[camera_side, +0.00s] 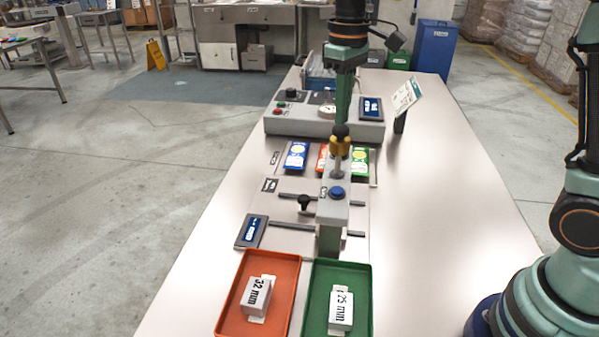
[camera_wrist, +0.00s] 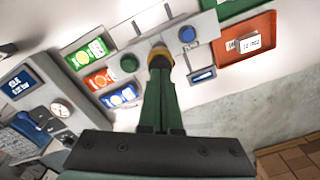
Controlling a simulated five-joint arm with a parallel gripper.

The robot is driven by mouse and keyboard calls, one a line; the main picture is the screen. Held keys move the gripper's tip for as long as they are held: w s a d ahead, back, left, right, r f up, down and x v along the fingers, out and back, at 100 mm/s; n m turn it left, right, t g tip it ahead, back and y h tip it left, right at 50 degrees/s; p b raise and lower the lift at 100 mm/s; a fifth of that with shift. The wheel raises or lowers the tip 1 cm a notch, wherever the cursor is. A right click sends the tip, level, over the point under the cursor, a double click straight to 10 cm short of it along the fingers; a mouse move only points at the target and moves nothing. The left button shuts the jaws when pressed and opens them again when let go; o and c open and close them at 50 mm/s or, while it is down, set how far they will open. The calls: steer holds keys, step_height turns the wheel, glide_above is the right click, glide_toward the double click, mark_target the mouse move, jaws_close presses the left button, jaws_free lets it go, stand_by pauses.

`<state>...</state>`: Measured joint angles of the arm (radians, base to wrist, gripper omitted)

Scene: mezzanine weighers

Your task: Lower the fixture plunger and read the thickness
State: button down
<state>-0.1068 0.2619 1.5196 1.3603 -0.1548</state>
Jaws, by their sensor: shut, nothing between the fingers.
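My gripper (camera_side: 342,116) points down with its fingers together and nothing held. Its tips are at or just behind the top of a post with a black knob and yellow collar (camera_side: 340,148); I cannot tell whether they touch. In the wrist view my gripper (camera_wrist: 160,78) ends at a yellow part (camera_wrist: 160,58), with the contact hidden. The grey fixture has a blue button (camera_side: 337,192), also in the wrist view (camera_wrist: 187,35), and slots with a black side knob (camera_side: 305,202). A small display (camera_side: 250,231) sits at its left; its digits are unreadable.
An orange tray (camera_side: 288,264) holds a 32 mm block (camera_side: 257,296); a green tray (camera_side: 359,270) holds a 25 mm block (camera_side: 341,309). Blue (camera_side: 296,155), orange and green (camera_side: 359,161) packets lie behind the fixture, before a grey weigher (camera_side: 300,126). The table's right side is clear.

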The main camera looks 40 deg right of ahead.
steer(key=shift+f, duration=0.8)
steer(key=shift+r, duration=4.05)
steer(key=s+d+f+m+t, duration=0.1)
steer(key=s+d+f+t, duration=0.1)
steer(key=s, duration=0.5)
steer(key=s+d+f+m+t, duration=0.2)
steer(key=s+f+t, duration=0.1)
steer(key=s+f, duration=0.2)
steer(key=shift+s+d+t, duration=0.3)
steer(key=shift+s, duration=0.85)
